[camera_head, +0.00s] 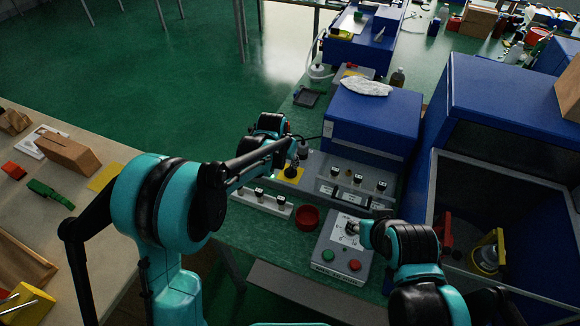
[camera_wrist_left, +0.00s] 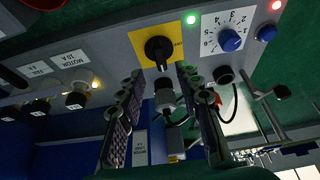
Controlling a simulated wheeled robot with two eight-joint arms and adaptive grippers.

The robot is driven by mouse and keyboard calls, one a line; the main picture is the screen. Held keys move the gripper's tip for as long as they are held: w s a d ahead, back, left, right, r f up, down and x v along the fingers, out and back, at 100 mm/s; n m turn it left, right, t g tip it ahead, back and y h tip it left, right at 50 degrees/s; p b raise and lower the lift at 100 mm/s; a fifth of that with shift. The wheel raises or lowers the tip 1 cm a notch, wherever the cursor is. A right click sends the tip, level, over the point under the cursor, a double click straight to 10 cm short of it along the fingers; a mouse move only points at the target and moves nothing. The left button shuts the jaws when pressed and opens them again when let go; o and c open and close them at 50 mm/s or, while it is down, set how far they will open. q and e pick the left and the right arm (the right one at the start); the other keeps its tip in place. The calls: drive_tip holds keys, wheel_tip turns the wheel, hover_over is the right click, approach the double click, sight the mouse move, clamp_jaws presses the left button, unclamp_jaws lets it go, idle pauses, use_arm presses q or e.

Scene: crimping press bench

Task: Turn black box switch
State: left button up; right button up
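A black rotary switch (camera_wrist_left: 158,48) sits on a yellow plate (camera_wrist_left: 140,41) on a grey panel in the left wrist view. The yellow plate also shows in the head view (camera_head: 290,175), on the grey panel beside the blue cabinet. My left gripper (camera_wrist_left: 160,74) is open, with its two fingers apart and the switch just beyond their tips, roughly centred between them. Nothing is held between the fingers. In the head view the left gripper (camera_head: 296,150) is above the panel.
A blue numbered dial (camera_wrist_left: 231,40), a green light (camera_wrist_left: 191,19) and a red light (camera_wrist_left: 276,6) are near the switch. Labelled motor and fan switches (camera_wrist_left: 75,100) are on the left. A red bowl (camera_head: 306,217) and a blue cabinet (camera_head: 373,120) stand close by.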

sight(291, 168)
use_arm(q)
drive_tip(key=b+x, duration=0.1)
drive_tip(key=x, duration=0.5)
drive_tip(key=shift+w+b, duration=0.1)
drive_tip(key=shift+b, duration=0.3)
clamp_jaws()
